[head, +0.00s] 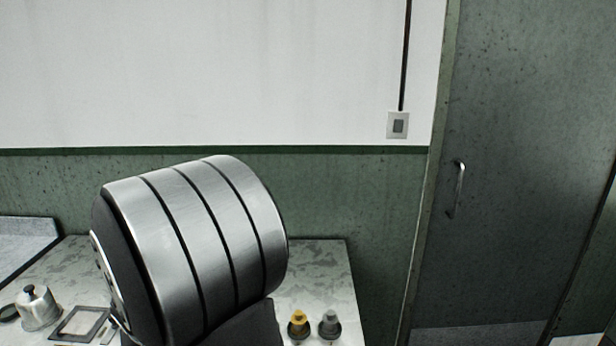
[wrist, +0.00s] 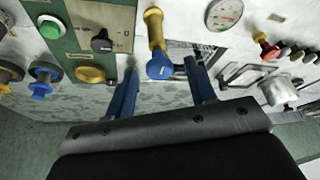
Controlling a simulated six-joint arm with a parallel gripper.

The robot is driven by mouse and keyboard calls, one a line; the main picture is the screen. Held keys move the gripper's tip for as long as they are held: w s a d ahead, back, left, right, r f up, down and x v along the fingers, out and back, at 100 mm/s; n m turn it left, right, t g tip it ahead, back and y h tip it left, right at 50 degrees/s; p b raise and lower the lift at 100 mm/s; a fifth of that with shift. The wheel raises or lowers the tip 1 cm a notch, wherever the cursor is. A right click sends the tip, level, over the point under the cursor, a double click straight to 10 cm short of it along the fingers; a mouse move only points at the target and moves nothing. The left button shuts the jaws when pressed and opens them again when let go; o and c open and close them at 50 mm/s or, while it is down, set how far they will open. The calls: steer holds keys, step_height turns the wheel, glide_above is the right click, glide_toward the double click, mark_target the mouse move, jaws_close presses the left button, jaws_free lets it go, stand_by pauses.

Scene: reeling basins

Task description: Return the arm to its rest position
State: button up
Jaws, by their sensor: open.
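My gripper (wrist: 163,92) shows in the wrist view as two blue-grey fingers set wide apart on a dark palm. Nothing sits clamped between the fingers. Beyond them, a yellow handle with a blue end (wrist: 157,40) shows in the gap; I cannot tell its exact distance from the fingers. In the head view a large silver banded link of my arm fills the lower left and hides part of the counter; my gripper is not visible there.
A pale counter (head: 330,270) carries a metal pot (head: 38,308), a frame (head: 80,322), a yellow knob (head: 299,322) and a grey knob (head: 329,323). The wrist view shows a green button (wrist: 49,30), a gauge (wrist: 224,13) and a red knob (wrist: 265,45). A door (head: 520,170) stands right.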

steer(key=shift+n+y, duration=0.3)
steer(key=shift+n, duration=0.3)
stand_by(2.3)
